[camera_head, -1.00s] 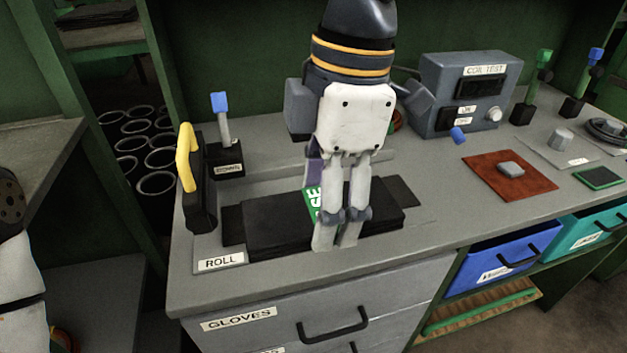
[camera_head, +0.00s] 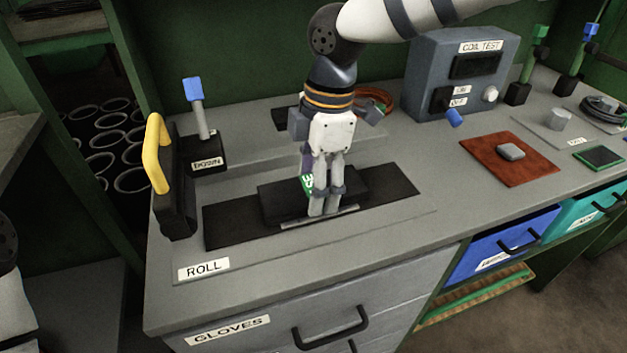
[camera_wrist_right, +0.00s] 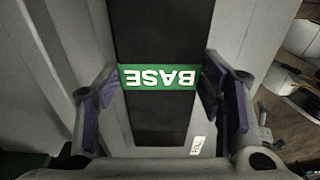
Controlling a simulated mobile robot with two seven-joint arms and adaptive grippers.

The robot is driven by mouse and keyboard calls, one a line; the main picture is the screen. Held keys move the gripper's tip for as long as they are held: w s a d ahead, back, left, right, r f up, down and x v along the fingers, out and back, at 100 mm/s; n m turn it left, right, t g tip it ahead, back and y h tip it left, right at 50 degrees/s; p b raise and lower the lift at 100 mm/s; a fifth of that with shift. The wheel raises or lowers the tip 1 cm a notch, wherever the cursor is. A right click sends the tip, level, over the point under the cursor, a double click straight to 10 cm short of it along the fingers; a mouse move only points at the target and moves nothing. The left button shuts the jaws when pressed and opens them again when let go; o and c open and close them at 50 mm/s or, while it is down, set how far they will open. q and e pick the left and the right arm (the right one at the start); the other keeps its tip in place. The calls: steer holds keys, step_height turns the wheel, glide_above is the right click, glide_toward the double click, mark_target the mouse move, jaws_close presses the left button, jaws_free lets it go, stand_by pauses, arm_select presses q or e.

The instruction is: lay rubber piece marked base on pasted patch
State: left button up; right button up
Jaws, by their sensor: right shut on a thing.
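The rubber piece is a black slab (camera_head: 350,185) with a green label reading BASE, partly hidden by the gripper in the head view. My right gripper (camera_head: 322,205) points down and is shut on it. In the right wrist view the label (camera_wrist_right: 160,77) lies between the purple finger pads of the gripper (camera_wrist_right: 162,105). A longer black strip (camera_head: 230,227) lies flat on the bench under the slab and sticks out left and right. I cannot tell whether the slab touches it. No pasted patch can be made out; the slab covers the strip's middle. My left gripper is out of view.
A black tool with a yellow handle (camera_head: 157,155) stands left by the ROLL label (camera_head: 204,268). Behind are a blue-topped lever on a box (camera_head: 207,155) and a COIL TEST box (camera_head: 465,75). A red mat (camera_head: 508,165) lies right. The front bench strip is clear.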

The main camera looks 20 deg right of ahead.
steer(key=shift+f, duration=0.15)
steer(key=o, duration=1.4)
steer(key=shift+c, duration=0.2)
step_height(320, 180, up, 12)
steer(key=d, duration=0.1)
steer(key=shift+d+p, duration=0.2)
steer(key=shift+p, duration=0.1)
